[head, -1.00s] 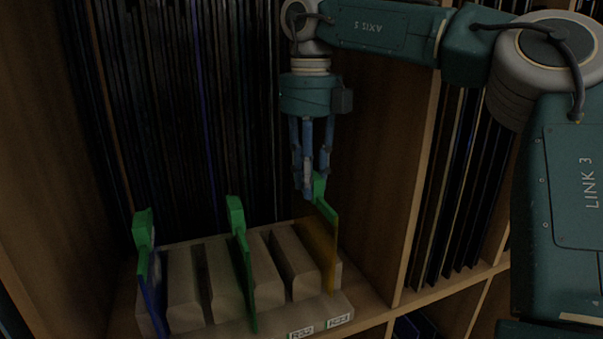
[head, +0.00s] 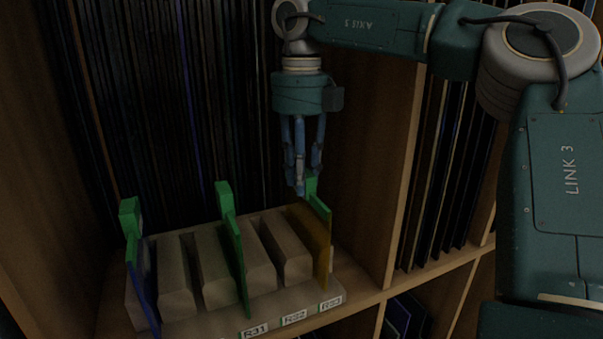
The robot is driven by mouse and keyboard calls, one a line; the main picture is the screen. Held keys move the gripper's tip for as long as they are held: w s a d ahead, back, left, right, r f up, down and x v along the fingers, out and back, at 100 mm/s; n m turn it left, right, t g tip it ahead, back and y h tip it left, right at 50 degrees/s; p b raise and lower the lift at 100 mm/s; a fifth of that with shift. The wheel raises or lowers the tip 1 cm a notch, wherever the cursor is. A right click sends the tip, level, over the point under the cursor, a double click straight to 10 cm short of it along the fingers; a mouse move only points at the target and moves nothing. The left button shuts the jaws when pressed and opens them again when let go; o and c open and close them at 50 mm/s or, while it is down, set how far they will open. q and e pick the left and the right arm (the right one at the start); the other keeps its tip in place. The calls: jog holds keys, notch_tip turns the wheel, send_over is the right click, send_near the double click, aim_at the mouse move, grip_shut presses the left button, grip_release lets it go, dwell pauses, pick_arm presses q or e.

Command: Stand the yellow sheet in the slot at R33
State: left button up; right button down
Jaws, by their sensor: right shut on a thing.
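The yellow sheet (head: 318,250) stands upright at the right end of the wooden slotted rack (head: 205,315), in line with the label R33 (head: 331,302). Its lower edge sits about as deep as that of the green sheet (head: 240,265), so it appears to be in the slot; the slot itself is hidden behind it. A green grip (head: 317,197) is on its top edge. My right gripper (head: 300,188) points down and is shut at this grip, its fingers partly covering it. My left gripper is out of view.
A blue sheet (head: 141,285) with a green grip stands at the rack's left end. Wooden blocks separate the slots. Dark upright sheets fill the shelf behind, and a wooden divider (head: 372,150) rises close to the right of the rack.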

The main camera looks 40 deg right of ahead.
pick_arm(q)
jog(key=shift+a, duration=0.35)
pick_arm(e)
jog(key=shift+f, duration=0.15)
jog(key=c, duration=1.3)
grip_release()
jog(key=shift+c, duration=0.2)
jog(key=shift+o, duration=0.3)
jog(key=shift+f, duration=0.1)
jog(key=o, duration=0.5)
notch_tip(320, 180, up, 5)
jog(key=p, duration=0.5)
jog(key=shift+r, duration=0.3)
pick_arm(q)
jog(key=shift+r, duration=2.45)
pick_arm(e)
jog(key=shift+r, duration=0.8)
